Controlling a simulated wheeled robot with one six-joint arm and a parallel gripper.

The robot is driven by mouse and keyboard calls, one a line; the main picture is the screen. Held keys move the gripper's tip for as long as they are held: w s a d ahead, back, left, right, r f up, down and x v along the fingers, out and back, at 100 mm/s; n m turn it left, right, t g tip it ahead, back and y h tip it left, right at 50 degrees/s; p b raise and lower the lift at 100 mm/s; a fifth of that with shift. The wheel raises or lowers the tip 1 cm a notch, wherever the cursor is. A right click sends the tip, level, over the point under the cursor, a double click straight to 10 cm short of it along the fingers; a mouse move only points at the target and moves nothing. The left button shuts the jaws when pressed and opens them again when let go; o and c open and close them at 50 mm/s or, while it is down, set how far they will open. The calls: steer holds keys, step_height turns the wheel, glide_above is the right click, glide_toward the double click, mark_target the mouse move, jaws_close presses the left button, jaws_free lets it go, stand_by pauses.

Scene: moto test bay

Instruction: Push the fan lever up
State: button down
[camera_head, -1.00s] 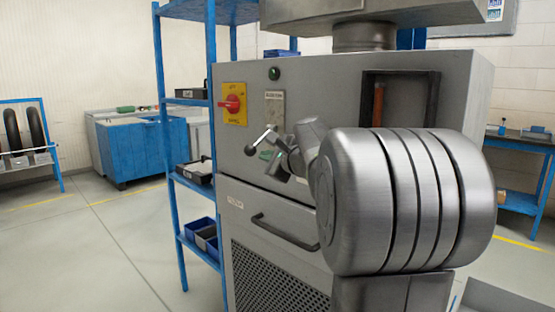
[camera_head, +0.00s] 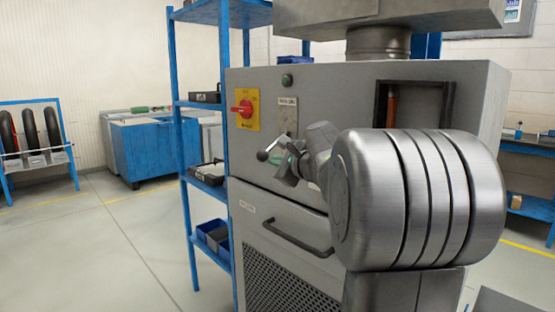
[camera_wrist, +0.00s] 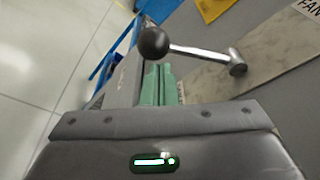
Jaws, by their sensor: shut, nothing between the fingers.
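The fan lever (camera_head: 272,147) is a thin metal rod with a black ball knob on the front of the grey cabinet (camera_head: 320,110). It slopes down to the left from its pivot, with the knob at the low end. The lever also shows in the wrist view (camera_wrist: 195,50), with its pivot on a plate to the right, partly labelled "FAN". My gripper (camera_head: 283,163) is just right of the knob and slightly lower. Its green fingers (camera_wrist: 158,78) are shut and empty, their tips close to the knob. Whether they touch it I cannot tell.
A red rotary switch (camera_head: 243,108) on a yellow plate is above and left of the lever. A cabinet handle (camera_head: 290,238) sits below. A blue shelf rack (camera_head: 187,215) stands close on the left. Open floor (camera_head: 100,250) lies further left.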

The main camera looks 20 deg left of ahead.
steer(key=shift+r, duration=0.15)
steer(key=r+m+p, duration=0.1)
steer(key=p, duration=0.2)
steer(key=s+r+m+p, duration=0.1)
steer(key=p, duration=0.1)
steer(key=shift+a+r+g+p, duration=0.1)
steer(key=shift+a+g+p, duration=0.1)
steer(key=shift+g+p, duration=0.15)
step_height(320, 180, up, 6)
steer(key=m+g+p, duration=0.3)
steer(key=m+p, duration=0.4)
steer(key=p, duration=1.1)
steer(key=shift+s+r+y+p, duration=0.2)
steer(key=shift+y+p, duration=0.15)
steer(key=shift+y, duration=0.05)
steer(key=shift+a, duration=0.1)
step_height(320, 180, up, 10)
steer(key=shift+p, duration=0.45)
